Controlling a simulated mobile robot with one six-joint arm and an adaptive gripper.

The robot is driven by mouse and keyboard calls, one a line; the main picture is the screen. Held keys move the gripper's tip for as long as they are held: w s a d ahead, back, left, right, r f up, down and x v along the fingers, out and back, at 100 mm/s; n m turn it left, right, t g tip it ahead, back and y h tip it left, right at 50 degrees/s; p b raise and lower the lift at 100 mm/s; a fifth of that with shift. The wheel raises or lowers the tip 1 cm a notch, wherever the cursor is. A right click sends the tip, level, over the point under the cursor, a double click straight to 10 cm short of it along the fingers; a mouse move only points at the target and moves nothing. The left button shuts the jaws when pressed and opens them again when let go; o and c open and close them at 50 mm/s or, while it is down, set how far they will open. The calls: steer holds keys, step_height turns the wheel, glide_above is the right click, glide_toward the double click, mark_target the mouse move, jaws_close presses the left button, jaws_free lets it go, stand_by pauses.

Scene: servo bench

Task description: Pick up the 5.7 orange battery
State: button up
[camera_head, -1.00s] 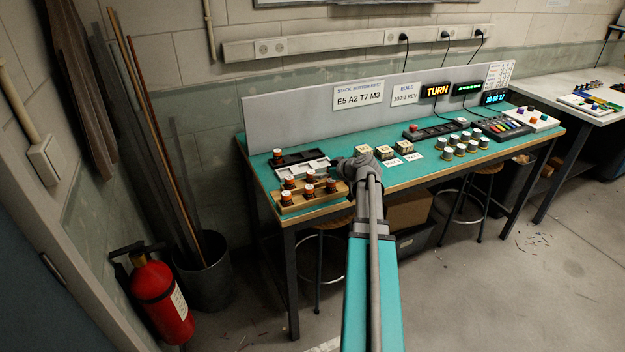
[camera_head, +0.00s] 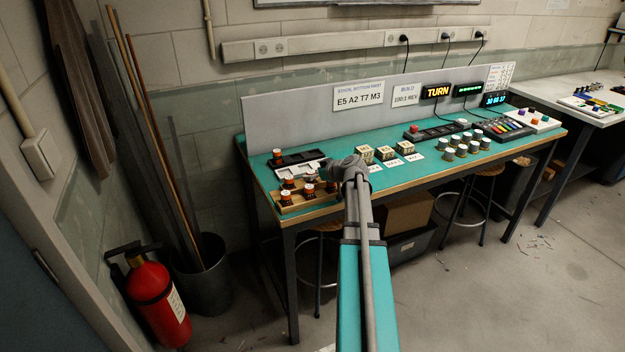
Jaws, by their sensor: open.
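Several small orange-and-white batteries stand upright in a wooden rack (camera_head: 320,200) at the bench's left end. Two are the front-left battery (camera_head: 286,198) and the back-left battery (camera_head: 288,183). Another orange battery (camera_head: 277,154) stands behind, at the left of a black tray (camera_head: 300,158). Their markings are too small to read, so I cannot tell which is 5.7. My gripper (camera_head: 329,174) is open, above the right end of the rack and close to the batteries there. My wrist partly hides its fingers, and I see nothing held.
A white tray (camera_head: 299,169) lies between the black tray and the rack. A grey panel (camera_head: 310,110) backs the bench.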

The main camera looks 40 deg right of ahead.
jaws_close()
stand_by(0.4)
steer(key=shift+r, duration=0.15)
steer(key=shift+r+p, duration=0.95)
steer(key=shift+p, duration=0.15)
steer(key=w+a+r+p+v, duration=0.1)
steer(key=a+r+p+v, duration=0.1)
steer(key=p+v, duration=0.9)
steer(key=shift+v, duration=3.35)
steer(key=shift+w+d+r, duration=0.1)
